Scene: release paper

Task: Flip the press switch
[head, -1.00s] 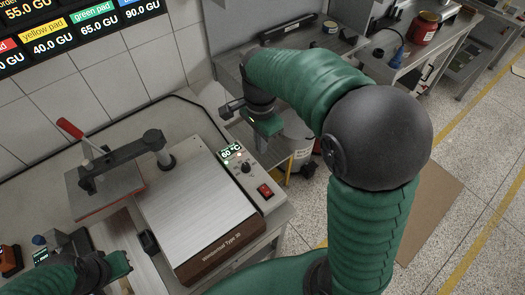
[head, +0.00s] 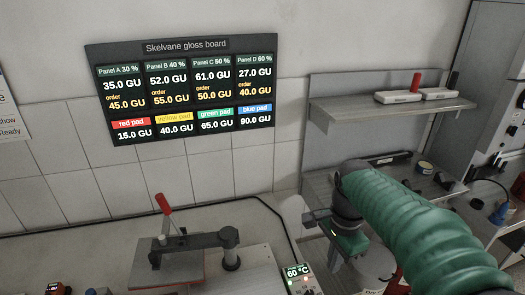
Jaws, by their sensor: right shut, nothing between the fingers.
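The press control panel (head: 303,281) shows at the bottom edge with a lit 60 °C readout. The red switch on it is below the frame and hidden from view. My left gripper is not in view.
A wall board (head: 185,88) reads "Skelvane gloss board" and lists panel and pad gloss values. A wall shelf (head: 395,112) holds white boxes and a red object. A side bench (head: 430,190) with a yellow roll stands behind my right arm.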

